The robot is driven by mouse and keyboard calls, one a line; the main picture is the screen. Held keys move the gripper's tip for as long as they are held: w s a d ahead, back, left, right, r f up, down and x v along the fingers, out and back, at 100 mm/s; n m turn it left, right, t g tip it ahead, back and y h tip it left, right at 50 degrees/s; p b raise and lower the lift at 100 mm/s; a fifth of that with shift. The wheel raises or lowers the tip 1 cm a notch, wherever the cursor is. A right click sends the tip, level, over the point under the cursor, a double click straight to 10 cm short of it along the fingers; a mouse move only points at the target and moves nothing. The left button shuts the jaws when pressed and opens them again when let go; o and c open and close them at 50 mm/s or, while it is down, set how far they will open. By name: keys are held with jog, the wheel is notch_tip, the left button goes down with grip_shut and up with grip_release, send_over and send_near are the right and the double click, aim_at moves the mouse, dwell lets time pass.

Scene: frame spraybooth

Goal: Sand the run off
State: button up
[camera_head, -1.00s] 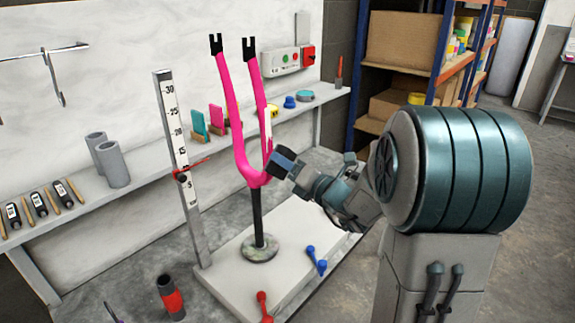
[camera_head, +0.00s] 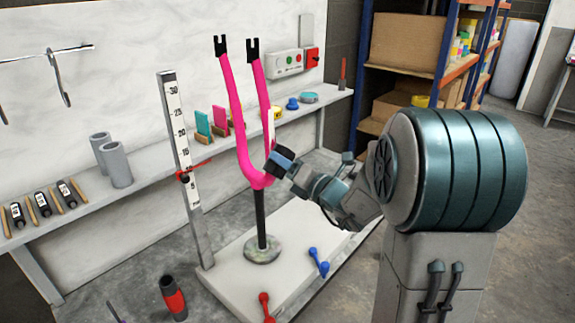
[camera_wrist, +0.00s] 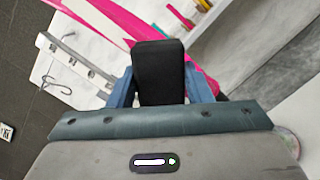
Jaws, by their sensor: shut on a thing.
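A pink fork (camera_head: 238,110) with two black-tipped prongs stands upright on a black post (camera_head: 261,218) with a round base. My gripper (camera_head: 286,168) is at the right of the fork's lower bend, shut on a dark block (camera_head: 280,160). In the wrist view the black block (camera_wrist: 158,72) sits between my blue fingers, and the pink fork (camera_wrist: 112,18) passes behind it. The block appears close to or against the fork; I cannot tell whether they touch. I cannot make out a paint run.
A tall ruler post (camera_head: 181,125) with a red pointer stands left of the fork. The wall shelf (camera_head: 155,165) holds grey cylinders (camera_head: 116,165), coloured cards and small bottles. Red (camera_head: 266,306) and blue (camera_head: 318,262) clamp-like pieces and a dark red-banded cylinder (camera_head: 173,298) are low in front.

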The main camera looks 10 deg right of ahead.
aim_at(273, 142)
jog(key=shift+w+a, duration=0.1)
jog(key=shift+w, duration=0.1)
jog(key=shift+r, duration=0.1)
notch_tip(273, 142, up, 4)
jog(key=p, duration=0.3)
jog(key=shift+a+f+b, duration=0.1)
jog(key=shift+f+b, duration=1.5)
jog(key=shift+f, duration=0.55)
